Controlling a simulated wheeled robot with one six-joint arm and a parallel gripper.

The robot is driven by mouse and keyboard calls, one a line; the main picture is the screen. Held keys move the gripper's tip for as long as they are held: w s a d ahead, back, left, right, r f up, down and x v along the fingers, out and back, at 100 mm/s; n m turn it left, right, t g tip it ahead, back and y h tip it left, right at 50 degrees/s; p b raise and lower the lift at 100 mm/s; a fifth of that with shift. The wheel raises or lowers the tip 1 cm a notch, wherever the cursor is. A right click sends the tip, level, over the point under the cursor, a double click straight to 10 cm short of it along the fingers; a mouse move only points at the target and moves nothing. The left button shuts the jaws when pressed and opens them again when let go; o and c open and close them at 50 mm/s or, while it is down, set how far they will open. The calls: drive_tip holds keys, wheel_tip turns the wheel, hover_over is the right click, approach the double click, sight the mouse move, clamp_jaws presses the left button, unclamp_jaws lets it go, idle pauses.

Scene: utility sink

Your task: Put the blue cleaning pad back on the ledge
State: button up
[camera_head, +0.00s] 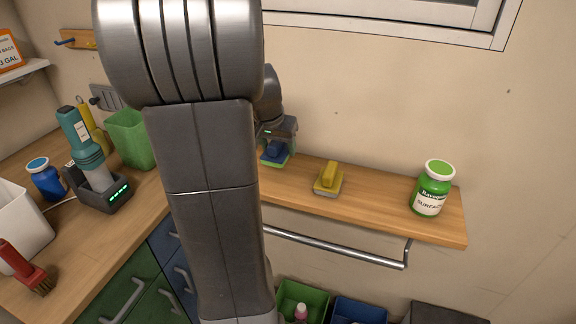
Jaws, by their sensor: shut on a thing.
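The blue cleaning pad (275,152) is dark blue on top with a green lower edge. My gripper (277,147) is shut on it, beyond my large grey arm link. The pad is at the left part of the wooden ledge (385,209), low at its surface. I cannot tell whether the pad touches the ledge or is just above it. My arm hides the ledge's left end.
A yellow pad (328,178) sits on the ledge right of my gripper, and a green bottle (433,188) stands at the right end. A metal rail (335,247) runs below. Bare ledge lies between pad and bottle. A green bin (131,138) stands left on the counter.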

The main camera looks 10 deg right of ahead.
sight(273, 144)
drive_tip(key=shift+f, duration=2.3)
drive_tip(key=shift+f, duration=0.2)
drive_tip(key=o, duration=0.9)
drive_tip(key=shift+o, duration=0.2)
drive_tip(key=shift+r, duration=0.1)
drive_tip(key=shift+r, duration=0.4)
drive_tip(key=v, duration=1.1)
drive_tip(key=shift+s+a+r, duration=0.1)
drive_tip(key=shift+s+r, duration=0.05)
drive_tip(key=shift+r, duration=0.05)
